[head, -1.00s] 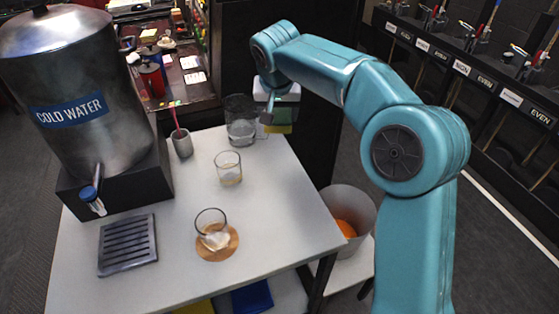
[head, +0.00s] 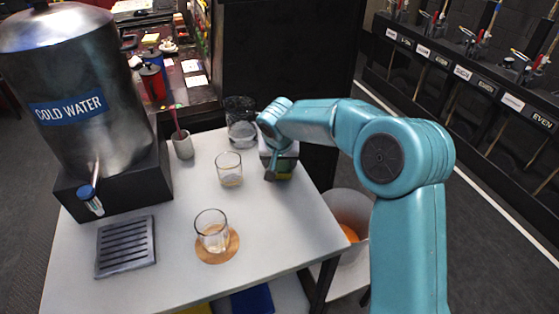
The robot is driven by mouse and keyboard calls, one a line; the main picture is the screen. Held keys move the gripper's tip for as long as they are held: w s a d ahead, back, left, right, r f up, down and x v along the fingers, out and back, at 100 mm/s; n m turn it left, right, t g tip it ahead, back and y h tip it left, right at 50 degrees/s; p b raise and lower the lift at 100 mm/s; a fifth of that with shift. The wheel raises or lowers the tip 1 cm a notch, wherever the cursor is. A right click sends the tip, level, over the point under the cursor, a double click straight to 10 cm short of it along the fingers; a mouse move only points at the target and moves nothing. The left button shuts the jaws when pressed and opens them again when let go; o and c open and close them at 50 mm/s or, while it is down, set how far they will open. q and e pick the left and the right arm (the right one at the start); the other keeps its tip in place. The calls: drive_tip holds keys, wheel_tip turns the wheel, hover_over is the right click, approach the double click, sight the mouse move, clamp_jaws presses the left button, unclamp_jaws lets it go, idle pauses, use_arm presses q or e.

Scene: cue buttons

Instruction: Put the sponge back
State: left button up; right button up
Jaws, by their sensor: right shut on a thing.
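My right gripper (head: 277,170) is low over the right edge of the white table (head: 170,268), shut on the sponge. My left gripper is not in view.
A glass (head: 229,170) stands left of the gripper, with a darker clear container (head: 240,122) behind it. Another glass (head: 211,232) stands on a round coaster (head: 232,247). A grey cup (head: 182,146), a water dispenser (head: 70,95) and a slotted tray (head: 125,247) are farther left. A bin (head: 350,208) stands right of the table.

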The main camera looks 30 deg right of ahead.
drive_tip(key=shift+f, duration=0.2)
drive_tip(key=o, duration=0.9)
drive_tip(key=shift+r, duration=0.1)
drive_tip(key=shift+o, duration=0.2)
drive_tip(key=shift+r, duration=0.1)
drive_tip(key=shift+r, duration=0.25)
drive_tip(key=v, duration=1.1)
drive_tip(key=shift+r, duration=0.3)
drive_tip(key=shift+s, duration=0.1)
